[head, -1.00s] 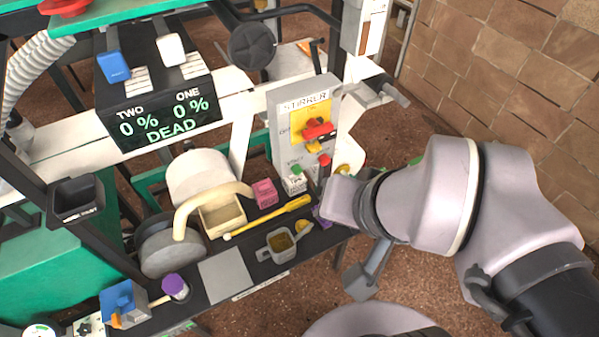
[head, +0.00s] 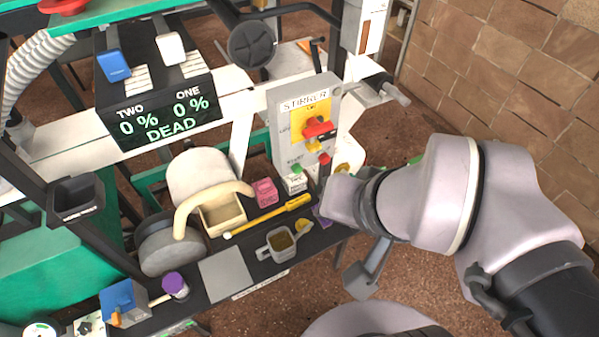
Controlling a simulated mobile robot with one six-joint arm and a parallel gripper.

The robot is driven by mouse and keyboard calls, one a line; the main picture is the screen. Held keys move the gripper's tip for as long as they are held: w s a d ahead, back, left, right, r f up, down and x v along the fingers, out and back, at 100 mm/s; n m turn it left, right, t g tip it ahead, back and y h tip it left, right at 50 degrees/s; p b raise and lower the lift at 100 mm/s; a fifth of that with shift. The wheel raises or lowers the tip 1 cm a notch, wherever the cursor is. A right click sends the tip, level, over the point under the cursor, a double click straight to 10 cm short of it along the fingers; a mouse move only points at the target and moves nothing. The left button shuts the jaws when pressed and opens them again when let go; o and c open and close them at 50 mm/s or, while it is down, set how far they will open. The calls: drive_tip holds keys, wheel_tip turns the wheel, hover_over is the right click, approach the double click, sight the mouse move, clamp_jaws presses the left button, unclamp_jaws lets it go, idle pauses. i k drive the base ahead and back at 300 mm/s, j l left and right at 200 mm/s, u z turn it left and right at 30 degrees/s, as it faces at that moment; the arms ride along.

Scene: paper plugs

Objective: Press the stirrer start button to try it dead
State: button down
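The stirrer panel (head: 283,112) is an upright grey box at the centre, labelled STIRRER. It carries a red rotary switch (head: 318,128) on a yellow plate. Below it, the green start button (head: 296,169) sits under a START label, with a red button (head: 324,159) to its right. The display (head: 160,118) reads TWO 0 %, ONE 0 % and DEAD. My gripper (head: 338,198) reaches in from the right, low and to the right of the green button. The two look apart, though depth is unclear. Its fingers cannot be made out.
A grey bracket (head: 395,92) juts out right of the panel. A brick wall (head: 510,80) stands at the right.

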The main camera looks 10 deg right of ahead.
sight(297, 167)
drive_tip(key=j+z, duration=0.85)
drive_tip(key=k+j+z, duration=0.2)
drive_tip(key=j+z, duration=0.25)
drive_tip(key=k+j+z, duration=0.15)
drive_tip(key=j+z, duration=0.25)
